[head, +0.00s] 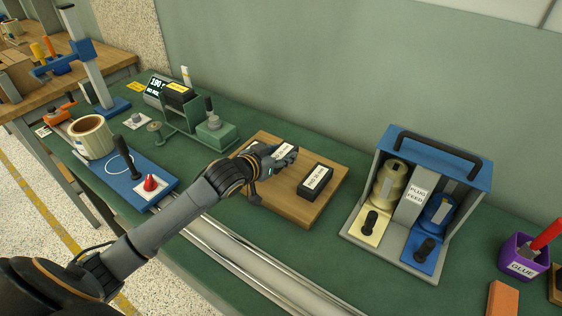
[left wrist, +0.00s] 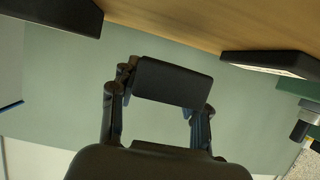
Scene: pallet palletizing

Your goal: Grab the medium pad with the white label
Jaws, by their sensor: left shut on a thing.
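The middle pad (head: 286,152), dark with a white label on top, is over the wooden board (head: 325,204). My left gripper (head: 277,163) is shut on it. In the left wrist view the held dark pad (left wrist: 172,83) sits between the two fingers, and grey-green background shows between it and the board edge. I cannot tell exactly how high it is. A black pad (head: 315,181) with a white label lies on the board to the right. Another pad (head: 250,147) at the left is mostly hidden behind my gripper. My right gripper is not in view.
A grey and blue plug feed stand (head: 412,195) is right of the board. A green fixture (head: 215,133) and a blue plate (head: 122,178) with a tape roll (head: 91,137) are left. A purple glue cup (head: 520,258) is far right. Metal rails (head: 245,262) run in front.

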